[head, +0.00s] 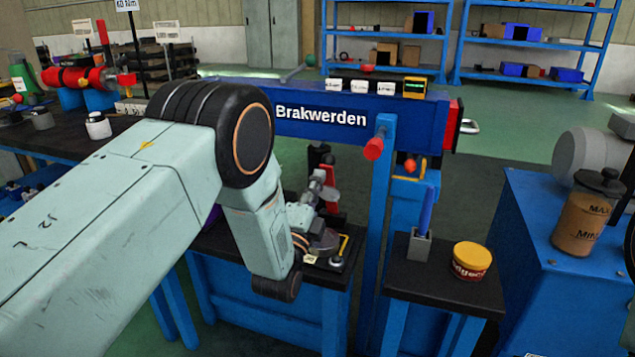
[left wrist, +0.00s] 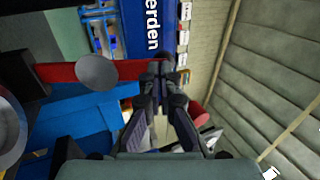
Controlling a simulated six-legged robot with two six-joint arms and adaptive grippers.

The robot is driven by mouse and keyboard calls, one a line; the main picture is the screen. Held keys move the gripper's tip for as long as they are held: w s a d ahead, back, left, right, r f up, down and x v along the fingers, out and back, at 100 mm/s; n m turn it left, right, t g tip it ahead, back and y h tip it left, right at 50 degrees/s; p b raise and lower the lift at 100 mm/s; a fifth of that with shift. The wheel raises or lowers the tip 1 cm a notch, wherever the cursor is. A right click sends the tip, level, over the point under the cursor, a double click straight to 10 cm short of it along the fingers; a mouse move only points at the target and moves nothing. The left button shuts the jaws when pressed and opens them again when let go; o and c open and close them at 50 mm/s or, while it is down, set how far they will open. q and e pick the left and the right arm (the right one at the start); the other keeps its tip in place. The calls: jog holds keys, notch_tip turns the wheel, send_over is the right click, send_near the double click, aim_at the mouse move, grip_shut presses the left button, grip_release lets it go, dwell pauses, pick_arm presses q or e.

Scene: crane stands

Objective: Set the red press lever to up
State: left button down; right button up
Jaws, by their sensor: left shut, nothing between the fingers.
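The blue press frame (head: 325,118) bears the label "Brakwerden" and also shows in the left wrist view (left wrist: 170,45). A red cylindrical handle (head: 373,149) sticks out from its blue post; I cannot tell for sure that it is the press lever. My left gripper (head: 319,176) is low under the crossbeam, left of that handle and apart from it. In the left wrist view my left gripper (left wrist: 161,80) is shut and empty, its tips in front of a red bar (left wrist: 65,72). I cannot tell whether they touch it. My right gripper is not in view.
A small black-topped stand (head: 420,285) holds a yellow tub (head: 472,261) and a grey holder (head: 419,246) with a blue item. A blue cabinet (head: 540,290) stands at right with a brown jar (head: 588,208). My left arm hides part of the bench.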

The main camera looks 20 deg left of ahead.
aim_at(322, 168)
pick_arm(q)
jog(key=shift+w+r, duration=0.15)
jog(key=shift+w, duration=0.1)
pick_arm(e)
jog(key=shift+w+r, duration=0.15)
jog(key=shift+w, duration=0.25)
pick_arm(q)
jog(key=shift+w+r+g+p, duration=0.3)
jog(key=shift+w+r+p, duration=0.15)
jog(key=shift+p, duration=0.6)
jog(key=shift+w+r, duration=0.15)
jog(key=shift+w, duration=0.2)
jog(key=shift+w+d, duration=0.1)
jog(key=shift+w, duration=0.2)
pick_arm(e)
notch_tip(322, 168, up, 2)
pick_arm(q)
jog(key=shift+s, duration=0.15)
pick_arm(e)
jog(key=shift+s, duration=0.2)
